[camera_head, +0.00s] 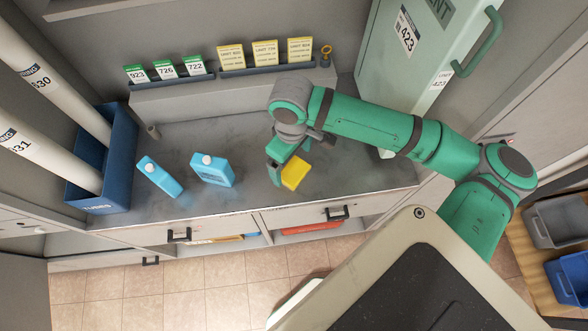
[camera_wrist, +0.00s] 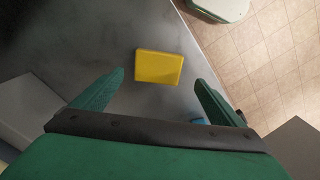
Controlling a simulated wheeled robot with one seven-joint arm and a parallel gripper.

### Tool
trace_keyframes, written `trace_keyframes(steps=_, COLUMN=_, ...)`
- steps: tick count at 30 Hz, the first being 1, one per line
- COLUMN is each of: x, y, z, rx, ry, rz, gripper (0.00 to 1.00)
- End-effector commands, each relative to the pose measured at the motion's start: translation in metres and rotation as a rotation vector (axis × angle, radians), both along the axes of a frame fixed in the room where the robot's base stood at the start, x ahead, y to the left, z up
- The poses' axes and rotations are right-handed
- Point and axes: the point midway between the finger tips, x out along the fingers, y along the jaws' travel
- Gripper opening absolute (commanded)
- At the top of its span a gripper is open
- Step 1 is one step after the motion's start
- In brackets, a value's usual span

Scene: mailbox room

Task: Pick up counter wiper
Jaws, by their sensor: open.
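The counter wiper looks like a yellow rectangular block (camera_head: 295,173) lying on the grey counter, right of the two blue bottles in the head view. It also shows in the wrist view (camera_wrist: 159,67), whole and unobstructed, near the counter's edge. My gripper (camera_wrist: 158,80) is open, with its green fingers apart on either side of the block's line and nothing between them. In the head view my gripper (camera_head: 280,167) hangs just left of and beside the block. The exact height above the counter is hard to tell.
Two blue bottles (camera_head: 160,177) (camera_head: 212,170) stand on the counter to the left. A blue tube bin (camera_head: 104,165) is at the far left. A ledge with several tags (camera_head: 225,78) runs along the back. A green cabinet (camera_head: 415,60) stands at the right.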

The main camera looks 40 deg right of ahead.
Motion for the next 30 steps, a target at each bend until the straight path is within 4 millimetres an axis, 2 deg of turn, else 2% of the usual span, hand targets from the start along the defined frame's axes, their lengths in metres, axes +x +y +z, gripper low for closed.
trace_keyframes(steps=12, x=-0.002, y=-0.005, z=-0.048, rx=0.001, ry=0.000, rz=0.001, gripper=0.92)
trace_keyframes(steps=20, x=-0.002, y=-0.005, z=-0.051, rx=-0.001, ry=0.000, rz=0.002, gripper=0.92)
trace_keyframes(steps=21, x=-0.002, y=-0.005, z=-0.051, rx=-0.001, ry=0.000, rz=0.002, gripper=0.90)
trace_keyframes(steps=26, x=-0.002, y=-0.005, z=-0.051, rx=-0.001, ry=0.000, rz=0.002, gripper=0.52)
trace_keyframes(steps=27, x=-0.002, y=-0.005, z=-0.051, rx=-0.001, ry=0.000, rz=0.002, gripper=0.47)
trace_keyframes(steps=30, x=-0.002, y=-0.005, z=-0.051, rx=-0.001, ry=0.000, rz=0.002, gripper=0.43)
